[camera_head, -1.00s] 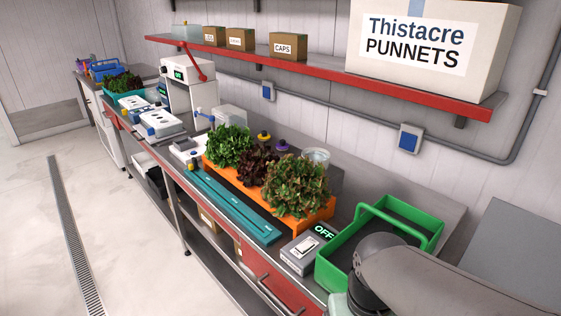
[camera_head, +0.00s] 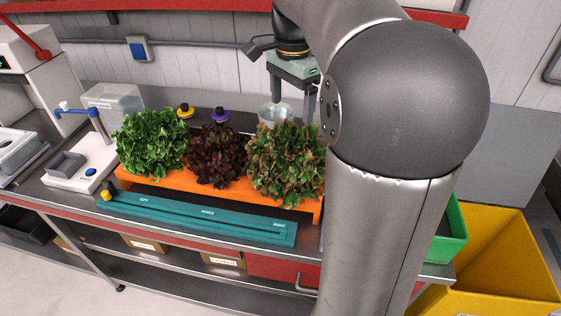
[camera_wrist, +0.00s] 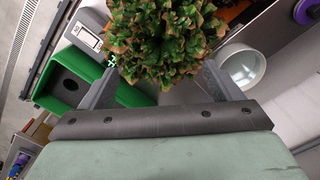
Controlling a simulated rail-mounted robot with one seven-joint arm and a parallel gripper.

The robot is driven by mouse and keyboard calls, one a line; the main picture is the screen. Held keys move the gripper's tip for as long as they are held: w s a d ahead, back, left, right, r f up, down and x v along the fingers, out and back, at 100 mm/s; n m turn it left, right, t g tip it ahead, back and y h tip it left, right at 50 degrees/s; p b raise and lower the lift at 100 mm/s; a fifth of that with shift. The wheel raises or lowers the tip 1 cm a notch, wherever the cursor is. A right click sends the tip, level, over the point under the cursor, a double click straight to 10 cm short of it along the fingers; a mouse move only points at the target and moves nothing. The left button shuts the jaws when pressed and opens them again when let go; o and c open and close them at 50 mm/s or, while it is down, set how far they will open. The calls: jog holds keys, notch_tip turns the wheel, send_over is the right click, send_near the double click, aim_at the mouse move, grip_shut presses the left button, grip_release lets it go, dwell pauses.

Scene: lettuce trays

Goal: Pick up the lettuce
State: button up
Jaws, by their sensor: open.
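Three lettuces sit side by side in an orange tray (camera_head: 309,212). They are a green one (camera_head: 150,142) at left, a dark red one (camera_head: 217,155) in the middle and a green-brown one (camera_head: 287,165) at right. My gripper (camera_head: 291,98) is open and empty, above and behind the right lettuce, its fingers pointing down. In the wrist view the green-brown lettuce (camera_wrist: 162,40) shows large between the two finger lines and beyond them. Whether the fingers touch its leaves cannot be told. My arm covers the area right of the tray in the head view.
A white bowl (camera_wrist: 241,66) stands close behind the right lettuce. A green crate (camera_wrist: 125,95) and a yellow bin (camera_head: 500,270) are at right.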

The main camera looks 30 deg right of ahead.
aim_at(291, 146)
notch_tip(291, 146, down, 10)
jog(key=shift+s+f, duration=0.1)
jog(key=shift+w+d+f+p, duration=0.1)
jog(key=shift+f, duration=0.9)
jog(key=shift+w+d+f+p, duration=0.1)
jog(key=shift+w+f+p, duration=0.05)
jog(key=shift+f, duration=0.8)
jog(key=shift+w+d+f+p, duration=0.1)
jog(key=shift+f, duration=0.9)
jog(key=shift+c, duration=0.4)
jog(key=c, duration=1)
jog(key=shift+c, duration=0.5)
